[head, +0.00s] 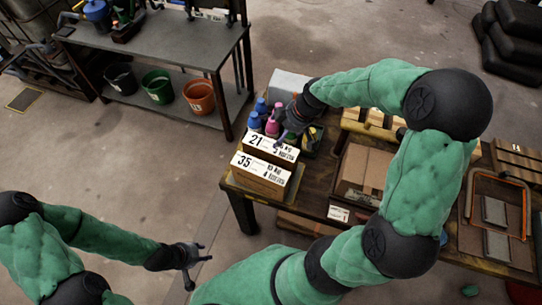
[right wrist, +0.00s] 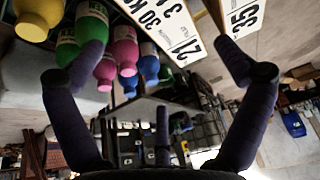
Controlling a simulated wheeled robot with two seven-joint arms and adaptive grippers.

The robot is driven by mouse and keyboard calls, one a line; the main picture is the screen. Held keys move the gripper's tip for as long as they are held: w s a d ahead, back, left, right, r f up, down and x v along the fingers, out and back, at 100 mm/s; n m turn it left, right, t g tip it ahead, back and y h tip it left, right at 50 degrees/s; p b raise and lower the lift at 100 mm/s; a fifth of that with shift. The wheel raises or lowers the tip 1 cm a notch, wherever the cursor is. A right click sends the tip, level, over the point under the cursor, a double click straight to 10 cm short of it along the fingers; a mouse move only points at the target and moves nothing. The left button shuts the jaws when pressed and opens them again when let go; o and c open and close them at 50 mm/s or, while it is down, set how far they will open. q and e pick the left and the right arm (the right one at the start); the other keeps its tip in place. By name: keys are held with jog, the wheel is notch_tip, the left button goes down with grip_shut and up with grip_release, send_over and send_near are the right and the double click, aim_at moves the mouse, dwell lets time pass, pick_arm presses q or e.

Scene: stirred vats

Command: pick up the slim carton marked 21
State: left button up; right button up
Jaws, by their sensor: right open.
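The slim carton marked 21 (head: 270,146) stands on the left part of the wooden table, directly behind the similar carton marked 35 (head: 262,172). In the right wrist view the white label face of carton 21 (right wrist: 172,32) is at the top centre, with carton 35 (right wrist: 243,16) to its right. My right gripper (head: 286,132) is open and empty, just above and behind carton 21. In the right wrist view its fingers (right wrist: 164,58) are spread wide, with nothing between them gripped. My left gripper (head: 199,268) is open and empty, low over the floor left of the table.
Pink, blue and green bottles (head: 262,118) stand close behind carton 21; they also show in the right wrist view (right wrist: 124,50). A grey shelf bench (head: 160,42) with buckets stands at the back left. Floor between is clear.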

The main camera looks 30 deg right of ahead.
aim_at(273, 143)
jog(key=b+x, duration=0.1)
jog(key=x, duration=0.3)
jog(key=shift+w+a+f, duration=0.1)
jog(key=shift+a+f, duration=0.05)
jog(key=shift+f, duration=0.2)
jog(key=shift+a+f, duration=0.15)
jog(key=shift+f, duration=0.4)
jog(key=b+x, duration=0.1)
jog(key=x, duration=0.3)
jog(key=shift+b, duration=0.3)
jog(key=c, duration=1.6)
